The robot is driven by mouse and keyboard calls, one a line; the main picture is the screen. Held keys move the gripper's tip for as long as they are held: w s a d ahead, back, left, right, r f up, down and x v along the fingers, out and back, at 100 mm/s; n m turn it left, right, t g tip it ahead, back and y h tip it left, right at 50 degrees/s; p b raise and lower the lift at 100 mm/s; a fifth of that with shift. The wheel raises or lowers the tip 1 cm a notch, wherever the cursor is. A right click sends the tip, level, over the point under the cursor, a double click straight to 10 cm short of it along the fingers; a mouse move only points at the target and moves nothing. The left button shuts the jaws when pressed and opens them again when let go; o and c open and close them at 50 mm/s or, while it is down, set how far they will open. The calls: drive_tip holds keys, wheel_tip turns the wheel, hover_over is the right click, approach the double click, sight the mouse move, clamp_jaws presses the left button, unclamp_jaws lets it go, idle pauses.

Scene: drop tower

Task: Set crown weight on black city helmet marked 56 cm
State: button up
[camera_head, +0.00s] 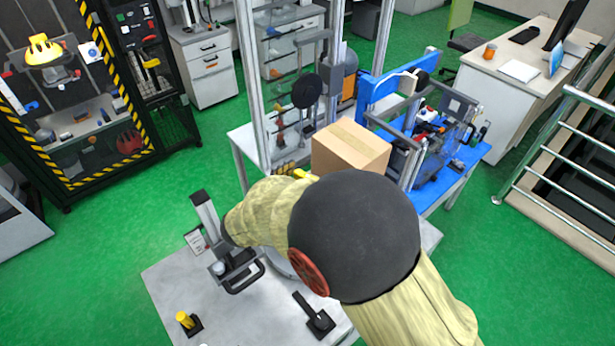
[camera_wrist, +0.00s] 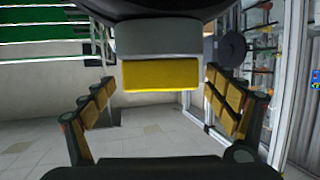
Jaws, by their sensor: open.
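My gripper (camera_wrist: 160,112) is open in the wrist view, with yellow-padded fingers standing apart at left and right. A grey block with a yellow lower face (camera_wrist: 161,76) shows between them; I cannot tell if it is part of my gripper or something else. In the head view my arm reaches left over the grey front table, and its end is partly hidden. A small yellow piece on a black base (camera_head: 186,321) stands at the table's front left; I cannot tell if it is the crown weight. No black helmet marked 56 cm can be made out in either view.
The grey front table (camera_head: 165,275) also carries a black-handled tool (camera_head: 315,318). A cardboard box (camera_head: 350,152) stands behind my arm, beside blue-framed equipment (camera_head: 385,90). A yellow helmet (camera_head: 43,50) is inside the striped cage at left. Green floor is free at left.

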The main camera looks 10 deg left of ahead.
drive_tip(key=v, duration=1.2)
drive_tip(key=shift+r, duration=0.1)
drive_tip(key=w+r+y, duration=0.6)
drive_tip(key=w+r, duration=0.2)
drive_tip(key=w, duration=0.1)
drive_tip(key=s+d+r+n+y+b, duration=0.2)
drive_tip(key=d+r+n+y, duration=0.25)
drive_tip(key=d+r, duration=0.3)
drive_tip(key=s+d+f+g+h, duration=0.2)
drive_tip(key=s+d+f+g, duration=0.1)
drive_tip(key=s+d, duration=0.9)
drive_tip(key=s+d+f+g+h+b, duration=0.1)
drive_tip(key=s+d+f+g, duration=0.3)
drive_tip(key=s+d, duration=0.9)
drive_tip(key=shift+s+d+f+g+h, duration=0.35)
drive_tip(key=shift+f+h, duration=0.3)
drive_tip(key=shift+f, duration=0.25)
drive_tip(key=shift+w+n, duration=0.15)
drive_tip(key=shift+n, duration=0.1)
drive_tip(key=shift+c, duration=0.7)
